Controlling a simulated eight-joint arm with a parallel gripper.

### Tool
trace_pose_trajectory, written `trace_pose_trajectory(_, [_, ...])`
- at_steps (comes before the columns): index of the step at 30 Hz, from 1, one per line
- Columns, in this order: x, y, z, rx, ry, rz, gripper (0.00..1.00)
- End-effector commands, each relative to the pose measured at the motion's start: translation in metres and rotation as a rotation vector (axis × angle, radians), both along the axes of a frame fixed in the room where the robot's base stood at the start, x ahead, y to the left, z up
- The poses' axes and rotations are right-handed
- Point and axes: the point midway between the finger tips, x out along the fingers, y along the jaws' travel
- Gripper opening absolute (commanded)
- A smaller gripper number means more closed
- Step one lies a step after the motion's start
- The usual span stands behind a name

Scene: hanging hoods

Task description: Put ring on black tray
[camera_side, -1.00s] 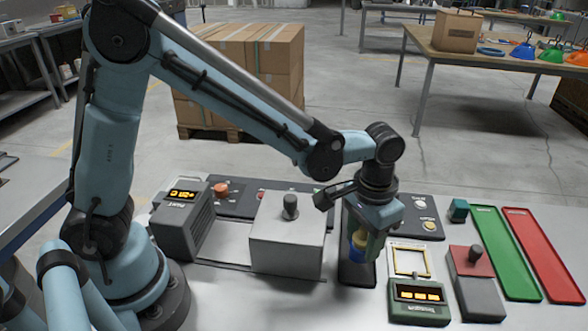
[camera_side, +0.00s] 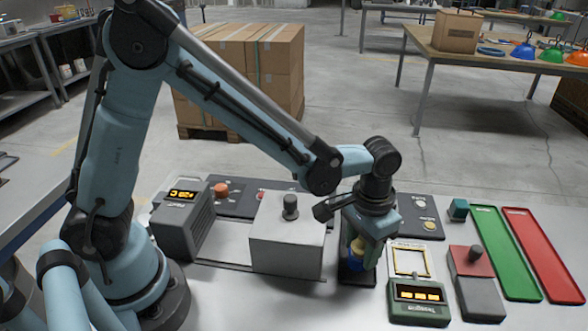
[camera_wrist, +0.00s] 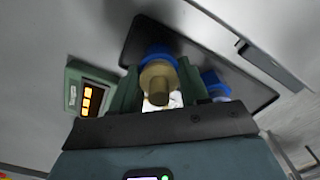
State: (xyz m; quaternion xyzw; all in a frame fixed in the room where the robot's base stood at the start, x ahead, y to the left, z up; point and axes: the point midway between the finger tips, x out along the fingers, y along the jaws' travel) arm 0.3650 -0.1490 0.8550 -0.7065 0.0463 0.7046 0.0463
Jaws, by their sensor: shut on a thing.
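My gripper (camera_side: 360,246) is low over the black tray (camera_side: 352,278) in the side view. Its green fingers are shut on a blue-and-brass piece (camera_wrist: 158,80), which shows between them in the wrist view. The piece has a blue round collar and a brass knob. The black tray (camera_wrist: 195,52) lies behind it there. A second blue part (camera_wrist: 215,85) shows just right of the fingers. I cannot tell which part is the ring, nor whether the held piece touches the tray. My gripper and wrist hide much of the tray in the side view.
A grey box with a dark knob (camera_side: 288,240) stands close left of my gripper. A green-framed display unit (camera_side: 418,300) is close on the right, then a red-topped grey block (camera_side: 474,275). Green (camera_side: 506,252) and red (camera_side: 545,252) trays lie further right.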

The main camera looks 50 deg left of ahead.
Motion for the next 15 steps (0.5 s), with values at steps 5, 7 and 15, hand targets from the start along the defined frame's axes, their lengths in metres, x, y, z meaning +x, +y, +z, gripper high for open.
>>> trace_pose_trajectory(5, [0.0000,0.0000,-0.0035,0.000,0.000,0.000,0.13])
trace_pose_trajectory(7, [0.0000,0.0000,-0.0047,0.000,0.000,0.000,0.13])
trace_pose_trajectory(15, [0.0000,0.0000,-0.0084,0.000,0.000,0.000,0.51])
